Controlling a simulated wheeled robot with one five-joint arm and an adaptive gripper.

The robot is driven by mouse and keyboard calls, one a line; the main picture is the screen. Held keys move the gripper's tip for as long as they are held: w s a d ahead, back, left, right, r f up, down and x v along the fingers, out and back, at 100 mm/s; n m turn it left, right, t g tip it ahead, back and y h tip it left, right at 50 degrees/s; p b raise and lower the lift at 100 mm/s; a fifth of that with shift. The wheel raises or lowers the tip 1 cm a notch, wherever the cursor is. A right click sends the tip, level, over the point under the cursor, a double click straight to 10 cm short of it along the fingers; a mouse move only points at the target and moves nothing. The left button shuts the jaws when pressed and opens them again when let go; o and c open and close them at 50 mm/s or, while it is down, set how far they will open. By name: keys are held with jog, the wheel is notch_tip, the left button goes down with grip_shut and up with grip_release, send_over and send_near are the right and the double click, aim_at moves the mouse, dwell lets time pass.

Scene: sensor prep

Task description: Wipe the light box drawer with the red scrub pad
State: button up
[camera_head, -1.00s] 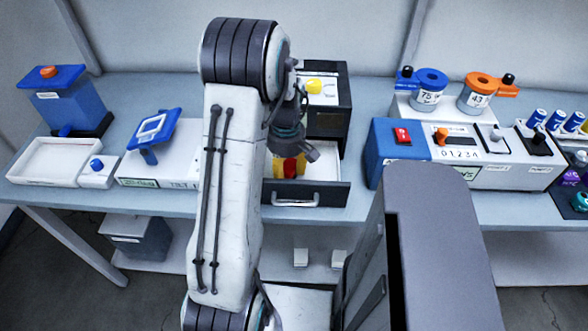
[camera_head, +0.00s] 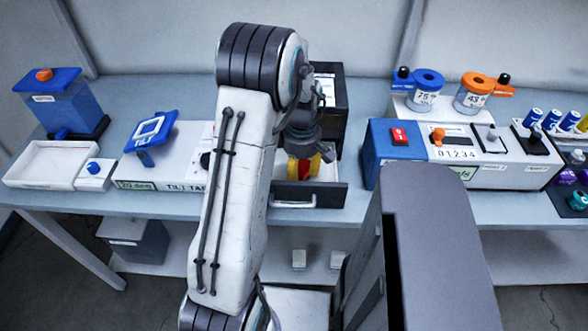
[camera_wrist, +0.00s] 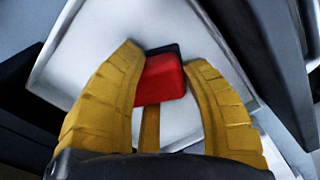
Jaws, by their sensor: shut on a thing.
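The light box (camera_head: 337,103) is a dark cabinet at the back centre of the bench, partly behind my arm. Its drawer (camera_head: 325,194) is pulled open, with a dark front, a silver handle and a white inside. The white drawer floor also shows in the wrist view (camera_wrist: 75,62). My gripper (camera_head: 304,166) has yellow fingers and points down into the drawer. It is shut on the red scrub pad (camera_wrist: 162,80), which has a dark layer along its far edge. The pad is over the drawer floor; whether it touches is unclear. The head view shows only a little red (camera_head: 304,172).
A blue-and-white console (camera_head: 395,155) with a red switch stands close to the right of the drawer. A tilt stage (camera_head: 150,138) and a white tray (camera_head: 45,165) are on the left. Blue and orange ring-shaped items (camera_head: 427,85) stand at the back right.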

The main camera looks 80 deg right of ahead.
aim_at(284, 178)
jog(key=shift+s+a, duration=0.1)
jog(key=shift+s, duration=0.05)
jog(key=shift+w+a+r, duration=0.1)
jog(key=shift+w+r, duration=0.05)
jog(key=shift+w, duration=2.2)
jog(key=shift+r+p, duration=2)
jog(key=shift+r, duration=1)
notch_tip(284, 178, up, 3)
jog(key=shift+p, duration=1.05)
